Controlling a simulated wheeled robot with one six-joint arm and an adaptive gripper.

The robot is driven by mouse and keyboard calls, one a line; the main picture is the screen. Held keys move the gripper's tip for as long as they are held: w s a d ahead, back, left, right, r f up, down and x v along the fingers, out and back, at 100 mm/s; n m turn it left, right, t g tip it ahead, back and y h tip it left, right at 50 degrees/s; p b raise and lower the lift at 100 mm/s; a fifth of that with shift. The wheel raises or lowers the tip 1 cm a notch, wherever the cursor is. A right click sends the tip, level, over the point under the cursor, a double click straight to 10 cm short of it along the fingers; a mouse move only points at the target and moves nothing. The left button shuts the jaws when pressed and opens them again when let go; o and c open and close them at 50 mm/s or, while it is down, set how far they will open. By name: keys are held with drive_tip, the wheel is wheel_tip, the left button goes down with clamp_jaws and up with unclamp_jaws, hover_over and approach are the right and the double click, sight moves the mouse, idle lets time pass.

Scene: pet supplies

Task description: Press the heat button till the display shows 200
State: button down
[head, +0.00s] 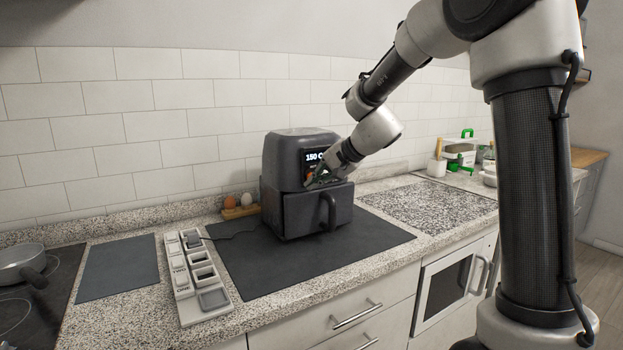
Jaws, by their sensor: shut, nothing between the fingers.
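A black air fryer (287,165) stands on a dark mat on the counter, its drawer handle facing me. I cannot tell whether the tips touch the panel. The heat button is not visible; my gripper and arm hide part of the panel.
A white block with several labelled slots (183,282) sits on the counter left of the dark mat (365,243). Eggs in a wooden holder (237,212) stand behind the fryer's left side. A pan (22,262) is at the far left. Containers (460,152) stand at the back right.

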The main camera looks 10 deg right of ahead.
drive_tip(key=shift+w+a, duration=0.15)
drive_tip(key=shift+w, duration=0.25)
idle(0.3)
drive_tip(key=shift+s, duration=0.15)
drive_tip(key=shift+s+d, duration=0.25)
drive_tip(key=shift+s, duration=0.45)
drive_tip(key=s, duration=0.1)
drive_tip(key=s+d, duration=0.1)
drive_tip(key=s, duration=0.2)
drive_tip(key=shift+s+d, duration=0.3)
drive_tip(key=shift+s, duration=0.05)
idle(0.5)
